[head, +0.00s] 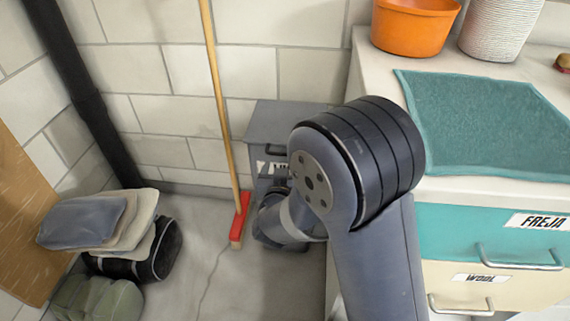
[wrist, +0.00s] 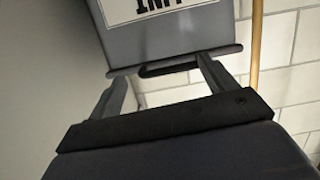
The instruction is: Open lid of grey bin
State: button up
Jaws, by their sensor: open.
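The grey bin stands in the corner by the wall, partly hidden behind my arm in the head view. Its flat grey lid (head: 278,121) looks shut, with a dark handle (head: 276,151) at its front edge. Its front has a white label (head: 266,168). In the wrist view the grey bin (wrist: 180,38) appears upside down, with its label at the top and the lid edge below. My gripper (wrist: 163,69) is open, its two fingers on either side of the dark handle. I cannot tell whether they touch it. My arm hides the fingers in the head view.
A broom with a red head (head: 241,218) leans on the wall left of the bin. A drawer cabinet (head: 495,235) stands close on the right, with an orange bowl (head: 413,27) on top. Stacked cushions and a black bag (head: 166,250) lie at left. Floor between is clear.

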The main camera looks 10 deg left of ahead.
jog(key=shift+o, duration=1.2)
jog(key=shift+s, duration=0.7)
jog(key=f+v, duration=0.1)
jog(key=v, duration=0.7)
jog(key=shift+s+f, duration=0.25)
jog(key=shift+s, duration=0.25)
jog(key=p+v, duration=0.3)
jog(key=v, duration=0.7)
jog(key=shift+s, duration=0.35)
jog(key=b+x, duration=0.2)
jog(key=x, duration=0.8)
jog(key=shift+w, duration=0.4)
jog(key=shift+b, duration=0.3)
